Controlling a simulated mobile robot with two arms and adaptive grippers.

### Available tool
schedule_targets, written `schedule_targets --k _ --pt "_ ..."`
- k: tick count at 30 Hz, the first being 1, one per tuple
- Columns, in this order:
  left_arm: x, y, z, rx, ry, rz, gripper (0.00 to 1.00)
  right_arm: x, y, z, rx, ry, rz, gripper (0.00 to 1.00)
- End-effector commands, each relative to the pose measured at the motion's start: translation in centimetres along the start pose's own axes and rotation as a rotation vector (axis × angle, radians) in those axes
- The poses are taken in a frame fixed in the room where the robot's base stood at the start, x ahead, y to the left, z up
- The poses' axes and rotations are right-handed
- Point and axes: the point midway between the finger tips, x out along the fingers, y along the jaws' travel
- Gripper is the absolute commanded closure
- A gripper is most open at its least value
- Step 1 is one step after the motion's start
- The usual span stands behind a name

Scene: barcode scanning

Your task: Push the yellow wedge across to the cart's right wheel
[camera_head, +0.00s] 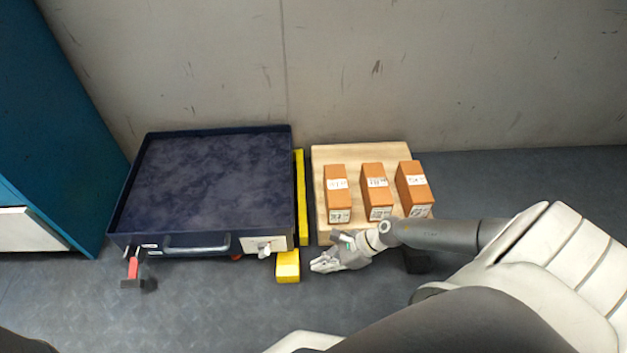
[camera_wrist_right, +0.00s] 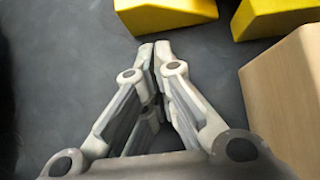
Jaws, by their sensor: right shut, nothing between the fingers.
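The yellow wedge (camera_head: 288,266) lies on the floor by the near right corner of the dark blue cart (camera_head: 205,247). In the right wrist view a yellow block (camera_wrist_right: 165,12), apparently the wedge, shows at the top, ahead of the fingers. A small red part (camera_head: 236,257) under the cart's near edge may be a wheel; the cart body hides most of it. My right gripper (camera_head: 316,266) is low, just right of the wedge, with a gap between them. Its fingertips (camera_wrist_right: 155,48) are closed together and empty. My left gripper is not in view.
A long yellow bar (camera_head: 302,225) lies along the cart's right side; its end (camera_wrist_right: 275,14) shows in the wrist view. A wooden platform (camera_head: 322,170) with three brown boxes (camera_head: 380,185) stands right of it. A blue cabinet (camera_head: 50,130) is at left.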

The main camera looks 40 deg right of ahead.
Motion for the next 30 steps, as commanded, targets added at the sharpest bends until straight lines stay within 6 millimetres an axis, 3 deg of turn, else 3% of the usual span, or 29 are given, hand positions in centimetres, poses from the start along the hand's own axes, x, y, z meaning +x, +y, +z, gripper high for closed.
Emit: schedule_targets --k 7,22,30 --pt "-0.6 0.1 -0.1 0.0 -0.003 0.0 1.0 1.6 -0.1 1.9 -0.002 -0.001 -0.002 1.0" --pt "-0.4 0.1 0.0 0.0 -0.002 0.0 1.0 2.0 -0.1 2.5 0.0 -0.002 -0.002 1.0" --pt "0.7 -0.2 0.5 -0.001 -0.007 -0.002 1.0 4.3 -0.1 5.0 -0.001 -0.003 -0.003 1.0"
